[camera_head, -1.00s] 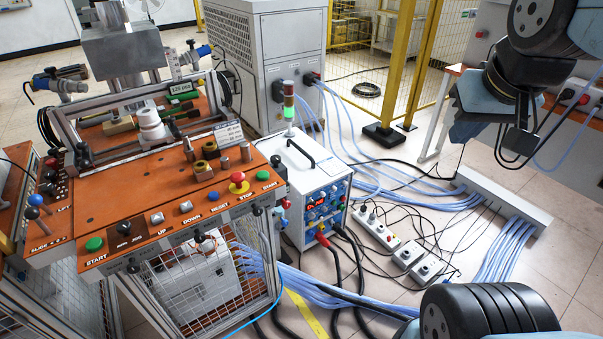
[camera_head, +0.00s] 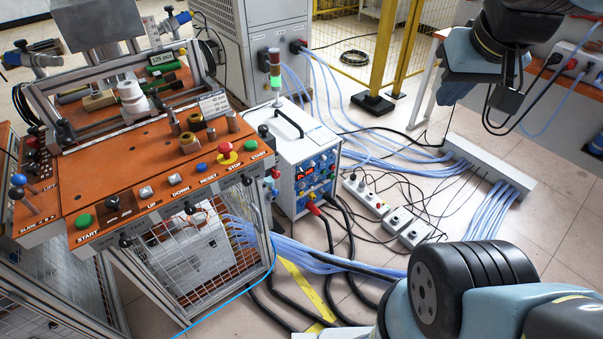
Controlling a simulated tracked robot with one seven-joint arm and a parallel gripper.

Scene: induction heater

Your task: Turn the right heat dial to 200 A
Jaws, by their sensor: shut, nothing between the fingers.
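The induction heater (camera_head: 291,170) is a white box with a black top handle, standing on the floor right of the orange workbench. Its blue front panel (camera_head: 317,177) faces right and carries red lit displays and several small knobs. The knobs are too small to tell which is the right heat dial or where it points, and the display figures cannot be read. My arm shows at the upper right and lower right, well apart from the heater. My gripper's fingers do not show.
The orange bench (camera_head: 150,185) with buttons and a red emergency stop (camera_head: 226,147) stands left of the heater. A signal tower (camera_head: 275,72) rises behind it. Power strips (camera_head: 366,197), blue hoses (camera_head: 345,262) and black cables cover the floor right and in front. A yellow post (camera_head: 384,50) stands behind.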

